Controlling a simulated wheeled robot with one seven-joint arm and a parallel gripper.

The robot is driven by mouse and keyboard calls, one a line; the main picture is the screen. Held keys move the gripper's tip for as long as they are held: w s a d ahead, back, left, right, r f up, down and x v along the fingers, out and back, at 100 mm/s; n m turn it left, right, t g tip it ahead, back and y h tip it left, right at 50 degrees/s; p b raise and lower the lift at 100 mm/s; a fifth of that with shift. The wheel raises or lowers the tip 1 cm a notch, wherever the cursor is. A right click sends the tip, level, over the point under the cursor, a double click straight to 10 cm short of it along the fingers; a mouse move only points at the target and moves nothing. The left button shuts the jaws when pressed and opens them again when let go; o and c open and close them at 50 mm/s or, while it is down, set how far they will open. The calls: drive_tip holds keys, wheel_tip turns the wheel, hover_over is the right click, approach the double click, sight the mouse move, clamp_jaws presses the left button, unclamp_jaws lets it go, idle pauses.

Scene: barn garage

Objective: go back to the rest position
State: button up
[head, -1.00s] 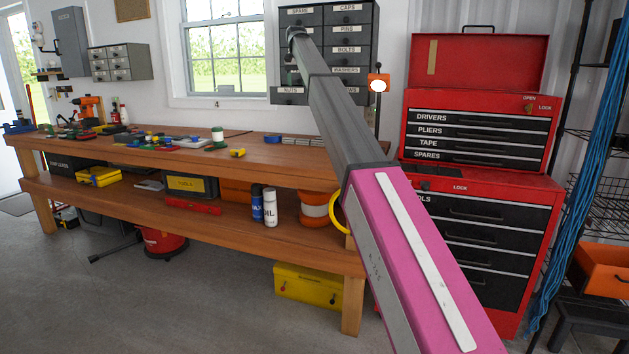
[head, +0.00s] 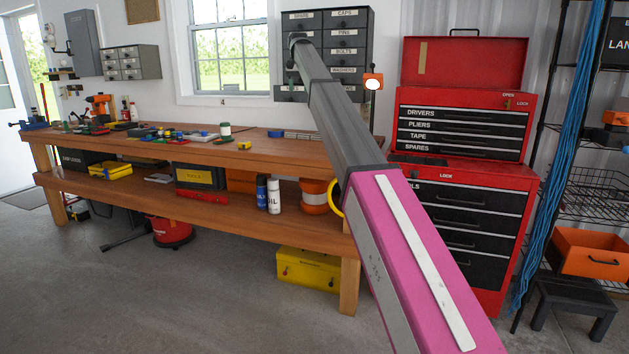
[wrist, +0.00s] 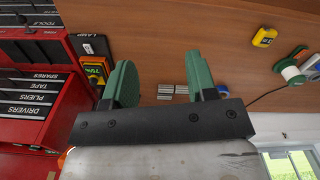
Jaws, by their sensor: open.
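My pink and grey arm (head: 410,255) reaches from the lower right up to the drawer cabinet's left side in the head view. My gripper is mostly hidden beyond the arm's far end there. In the wrist view my gripper (wrist: 160,78) shows two green fingers spread wide apart, with nothing held between them. Behind the fingers is the brown wooden bench top (wrist: 225,40), with small grey blocks (wrist: 172,92) in the background.
A workbench (head: 110,142) with tools stands on the left. A red tool chest (head: 465,175), black stool (head: 572,296) and wire shelf (head: 595,185) stand on the right. A yellow box (head: 308,272) is under the bench. Grey floor (head: 190,305) in front is clear.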

drive_tip(key=s+d+f, duration=0.5)
drive_tip(key=s+f, duration=0.1)
drive_tip(key=f, duration=0.8)
drive_tip(key=s+d+f, duration=0.4)
drive_tip(key=s+f, duration=0.1)
drive_tip(key=f, duration=0.8)
drive_tip(key=s+d+f, duration=0.5)
drive_tip(key=s+f, duration=0.1)
drive_tip(key=f, duration=0.8)
drive_tip(key=s+d+f, duration=0.4)
drive_tip(key=s+f, duration=0.4)
drive_tip(key=s, duration=0.3)
drive_tip(key=s+d+f, duration=0.3)
drive_tip(key=s+f, duration=0.6)
drive_tip(key=s, duration=0.3)
drive_tip(key=s+d+f+n, duration=0.1)
drive_tip(key=s+d+f, duration=0.3)
drive_tip(key=s+f, duration=0.4)
drive_tip(key=s, duration=0.4)
drive_tip(key=shift+s+d+f, duration=0.15)
drive_tip(key=shift+d+f, duration=0.15)
drive_tip(key=shift+f, duration=0.05)
